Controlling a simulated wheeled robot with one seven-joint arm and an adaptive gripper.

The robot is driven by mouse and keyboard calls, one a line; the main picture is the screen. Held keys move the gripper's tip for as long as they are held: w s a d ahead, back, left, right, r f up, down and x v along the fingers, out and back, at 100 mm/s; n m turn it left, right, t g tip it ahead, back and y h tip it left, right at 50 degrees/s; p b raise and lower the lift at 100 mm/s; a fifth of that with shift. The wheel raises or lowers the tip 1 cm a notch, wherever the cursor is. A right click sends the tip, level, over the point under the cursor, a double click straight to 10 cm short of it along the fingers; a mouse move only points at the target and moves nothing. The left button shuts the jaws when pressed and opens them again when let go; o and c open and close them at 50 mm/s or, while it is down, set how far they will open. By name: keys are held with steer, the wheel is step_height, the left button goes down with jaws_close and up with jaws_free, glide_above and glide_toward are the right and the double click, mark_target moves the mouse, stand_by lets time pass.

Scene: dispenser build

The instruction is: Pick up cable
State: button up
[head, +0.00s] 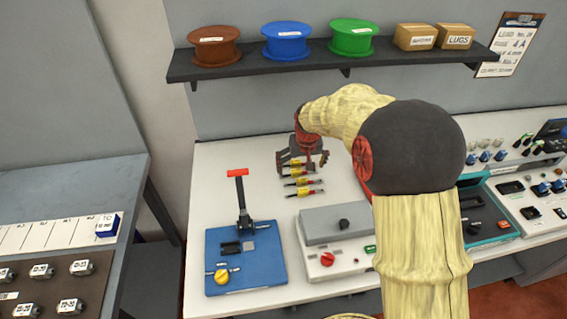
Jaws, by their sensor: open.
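Several short yellow cables with red and dark ends lie in a row on the white bench; the nearest cable (304,193) and the one behind it (302,182) show most clearly. My gripper (299,165) is at the far end of this row, above or near the farther cables. It is open, and I see nothing held in it. It partly covers the farthest cables, and I cannot tell whether it touches one.
A blue press with a red-handled lever (250,277) and a grey box with a red knob (336,267) stand nearer on the bench (215,180). A shelf (290,71) with spools and boxes hangs behind. Bench space left of the cables is clear.

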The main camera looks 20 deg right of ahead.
mark_target(295, 162)
steer(key=w+r, duration=0.2)
steer(key=shift+w+t, duration=0.3)
steer(key=shift+t, duration=0.1)
steer(key=shift+w, duration=0.3)
steer(key=shift+b+x, duration=0.35)
steer(key=shift+x, duration=0.55)
steer(key=x, duration=0.2)
steer(key=b+x, duration=0.1)
steer(key=w+b+x, duration=0.1)
steer(key=x, duration=0.1)
steer(key=shift+w+d+f, duration=0.1)
steer(key=shift+d, duration=0.2)
steer(key=shift+c, duration=0.5)
steer(key=c, duration=2.5)
steer(key=shift+o, duration=0.2)
